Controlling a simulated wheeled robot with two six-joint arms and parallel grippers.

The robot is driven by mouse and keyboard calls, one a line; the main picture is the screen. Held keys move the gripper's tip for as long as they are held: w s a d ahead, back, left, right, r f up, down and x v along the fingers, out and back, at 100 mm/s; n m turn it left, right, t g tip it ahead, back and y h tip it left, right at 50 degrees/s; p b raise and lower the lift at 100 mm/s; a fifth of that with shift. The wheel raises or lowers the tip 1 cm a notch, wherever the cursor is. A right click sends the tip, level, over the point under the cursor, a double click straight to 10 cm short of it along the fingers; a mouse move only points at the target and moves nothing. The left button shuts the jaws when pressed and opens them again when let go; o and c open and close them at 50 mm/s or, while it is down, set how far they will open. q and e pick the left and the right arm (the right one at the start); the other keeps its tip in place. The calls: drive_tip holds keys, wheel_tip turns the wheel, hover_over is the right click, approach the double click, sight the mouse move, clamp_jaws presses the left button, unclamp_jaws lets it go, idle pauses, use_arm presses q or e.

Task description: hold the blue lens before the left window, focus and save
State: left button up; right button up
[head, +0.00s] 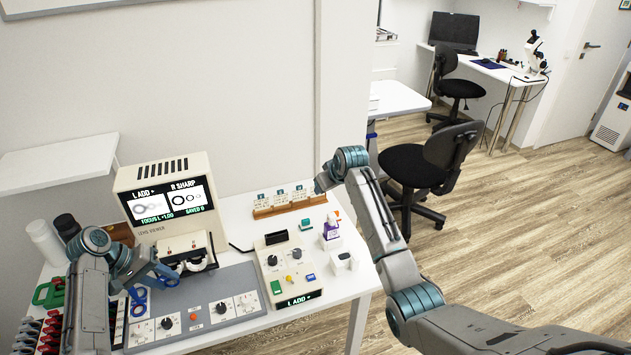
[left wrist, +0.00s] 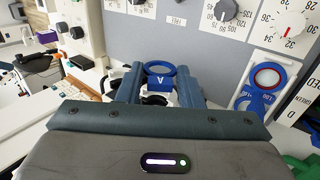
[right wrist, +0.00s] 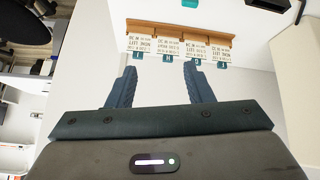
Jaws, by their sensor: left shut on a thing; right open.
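My left gripper (head: 170,274) is beside the lens viewer (head: 160,190), left of its front frame (head: 193,258). In the left wrist view it is shut on a blue-ringed lens (left wrist: 165,84) with an "A" on its tab. I cannot tell whether the lens is squarely before the left window. The viewer screen (head: 165,203) reads "L ADD +", "R SHARP", "FOCUS L +1.00" and "SAVED 0". My right gripper (right wrist: 158,75) is open and empty, facing the card rack (right wrist: 185,30).
A dial panel (head: 200,298) lies in front of the viewer. A control box (head: 290,276) with knobs and coloured buttons stands right of it, its display reading "L ADD +". Another blue lens (left wrist: 252,101) sits beside the panel.

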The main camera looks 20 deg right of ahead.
drive_tip(key=d+f+t+h, duration=0.1)
drive_tip(key=d+t, duration=0.1)
drive_tip(key=d, duration=0.8)
drive_tip(key=shift+f+t, duration=0.4)
idle(0.9)
drive_tip(key=n+g, duration=0.4)
drive_tip(key=g, duration=0.6)
hover_over(272, 258)
wheel_tip(272, 258, down, 11)
